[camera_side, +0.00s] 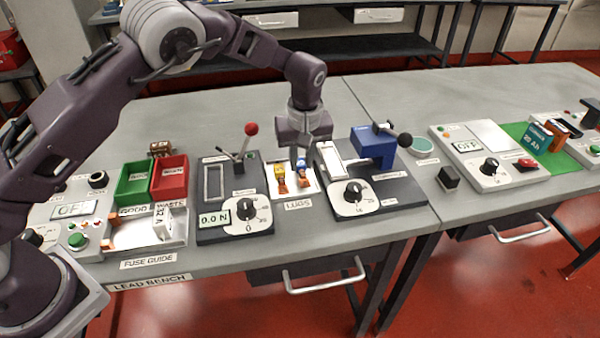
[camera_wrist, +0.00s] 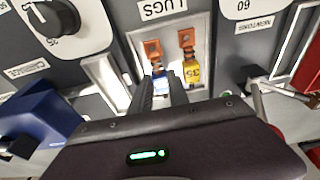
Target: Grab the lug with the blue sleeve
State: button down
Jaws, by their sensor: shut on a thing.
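The lug with the blue sleeve (camera_wrist: 161,88) lies in the white lugs tray, its orange flat end pointing away from my gripper in the wrist view. It also shows on the right side of the tray in the side view (camera_side: 303,180). My gripper (camera_wrist: 162,80) points down, with its two fingers closed on the blue sleeve, one on each side. In the side view my gripper (camera_side: 301,158) is low over the tray. A second lug with a yellow sleeve (camera_wrist: 192,72) lies beside it, apart from the fingers; it also shows in the side view (camera_side: 281,178).
A dark tester with a red-knobbed lever (camera_side: 250,130) stands left of the tray. A blue press (camera_side: 373,146) with a black-knobbed lever stands close on the right. Green (camera_side: 133,184) and red (camera_side: 169,180) bins are farther left. Bare bench lies behind.

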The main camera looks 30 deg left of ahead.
aim_at(300, 162)
jog(key=shift+r, duration=2)
